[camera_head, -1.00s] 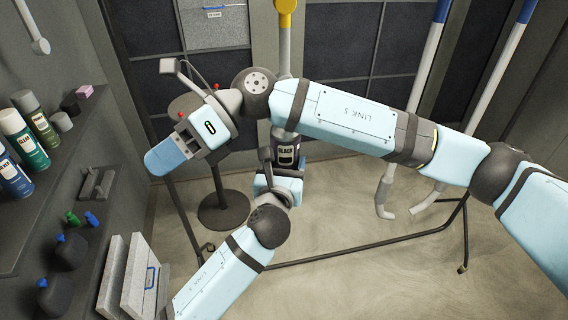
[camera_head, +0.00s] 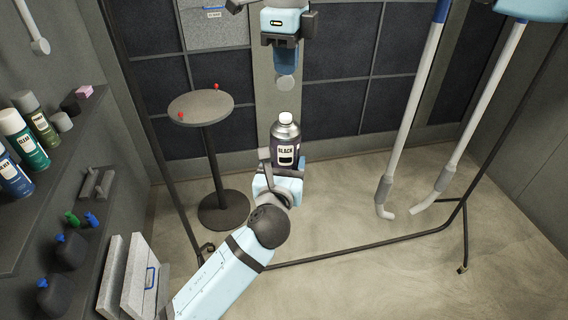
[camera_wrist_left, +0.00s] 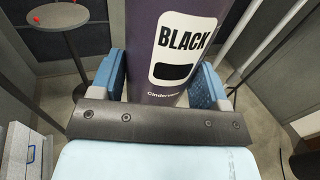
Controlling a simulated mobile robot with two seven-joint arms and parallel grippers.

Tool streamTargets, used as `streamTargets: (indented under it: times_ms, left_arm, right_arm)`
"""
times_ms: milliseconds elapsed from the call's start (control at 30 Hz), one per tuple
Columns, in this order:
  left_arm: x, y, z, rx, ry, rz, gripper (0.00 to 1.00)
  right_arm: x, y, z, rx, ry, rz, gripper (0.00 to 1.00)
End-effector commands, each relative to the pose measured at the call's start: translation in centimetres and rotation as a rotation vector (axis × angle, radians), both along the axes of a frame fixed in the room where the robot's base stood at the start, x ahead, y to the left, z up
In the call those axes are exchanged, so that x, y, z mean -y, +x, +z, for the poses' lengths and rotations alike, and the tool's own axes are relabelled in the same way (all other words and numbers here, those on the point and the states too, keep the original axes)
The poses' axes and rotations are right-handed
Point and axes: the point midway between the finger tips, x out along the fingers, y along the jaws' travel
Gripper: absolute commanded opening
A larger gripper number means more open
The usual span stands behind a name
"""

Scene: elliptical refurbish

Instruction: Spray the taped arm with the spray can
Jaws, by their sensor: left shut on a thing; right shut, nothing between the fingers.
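The spray can (camera_head: 286,145), dark with a white BLACK label, stands upright in my left gripper (camera_head: 282,174), which is shut around it. In the left wrist view the can (camera_wrist_left: 180,55) sits between the two blue fingers (camera_wrist_left: 155,82). Its metal shoulder and pale top are bare in the head view. My right gripper (camera_head: 285,62) is shut and empty, pointing down above the can and apart from it. White hanging arms with blue bands, one (camera_head: 415,110) and another (camera_head: 478,120), end in grey hooked parts at the right.
A round table (camera_head: 201,105) with red knobs stands left of the can. A shelf (camera_head: 62,165) at the left holds several spray cans.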

Motion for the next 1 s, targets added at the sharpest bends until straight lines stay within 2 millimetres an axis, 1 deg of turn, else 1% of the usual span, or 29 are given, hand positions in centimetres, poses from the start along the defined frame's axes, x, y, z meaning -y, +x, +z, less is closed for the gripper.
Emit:
streamTargets:
  times_ms: [167, 500, 600, 733, 1000]
  left_arm:
    - [0.0, 0.0, 0.1, 0.002, 0.000, 0.000, 0.41]
    - [0.0, 0.0, 0.1, 0.002, 0.000, 0.000, 0.41]
    - [0.0, 0.0, 0.1, 0.002, 0.000, 0.000, 0.41]
    - [0.0, 0.0, 0.1, 0.002, 0.000, 0.000, 0.41]
    - [0.0, 0.0, 0.1, 0.002, 0.000, 0.000, 0.41]
  right_arm:
    - [0.0, -0.1, -1.4, -0.003, -0.001, 0.001, 0.00]
    - [0.0, -0.1, -5.4, -0.005, 0.002, 0.002, 0.00]
    - [-0.1, -0.1, -6.1, -0.004, 0.003, 0.003, 0.00]
    - [-0.1, -0.1, -6.4, -0.003, 0.003, 0.003, 0.00]
    - [-0.1, -0.1, -6.4, -0.002, 0.003, 0.003, 0.00]
